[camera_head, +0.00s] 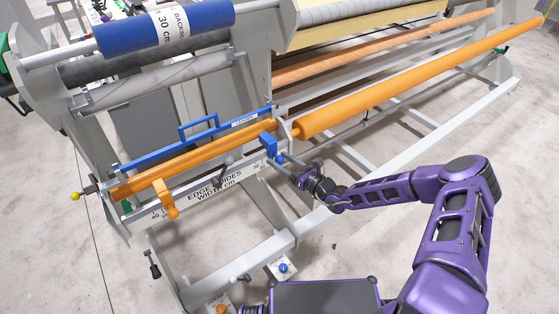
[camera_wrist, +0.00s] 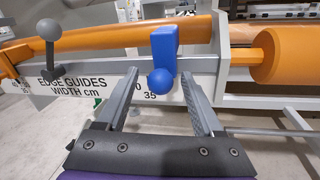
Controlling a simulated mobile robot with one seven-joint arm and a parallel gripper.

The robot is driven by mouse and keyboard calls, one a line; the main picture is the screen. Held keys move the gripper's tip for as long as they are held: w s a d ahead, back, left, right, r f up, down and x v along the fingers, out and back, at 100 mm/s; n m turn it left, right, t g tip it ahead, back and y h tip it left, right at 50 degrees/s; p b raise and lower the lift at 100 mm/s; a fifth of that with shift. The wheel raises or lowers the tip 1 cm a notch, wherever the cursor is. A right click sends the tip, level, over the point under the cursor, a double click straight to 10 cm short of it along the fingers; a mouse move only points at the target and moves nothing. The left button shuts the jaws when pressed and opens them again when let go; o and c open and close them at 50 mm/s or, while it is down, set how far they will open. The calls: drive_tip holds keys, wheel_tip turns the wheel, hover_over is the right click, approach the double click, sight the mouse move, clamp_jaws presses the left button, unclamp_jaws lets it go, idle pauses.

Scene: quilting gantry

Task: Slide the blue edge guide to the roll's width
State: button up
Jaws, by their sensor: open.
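The blue edge guide (camera_head: 270,147) sits at the right end of the lettered width scale, in front of the orange bar (camera_head: 185,158). In the wrist view the blue guide (camera_wrist: 165,48) has a round knob facing me, near the 35 mark. My gripper (camera_head: 288,166) is open at the guide. In the wrist view its fingers (camera_wrist: 160,88) stand on either side of the knob, with visible gaps; I cannot tell how deep the knob lies between them. The blue backing roll (camera_head: 190,28), labelled 30 cm, lies across the top of the frame.
An orange guide (camera_head: 166,197) sits at the scale's left part. A grey ball-ended lever (camera_wrist: 48,42) stands left of the blue guide, in front of the scale plate (camera_wrist: 75,85). A long orange roller (camera_head: 400,88) extends right. Open floor lies in front.

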drive_tip(key=shift+w+a, duration=0.3)
drive_tip(key=shift+w, duration=0.05)
clamp_jaws()
idle(1.3)
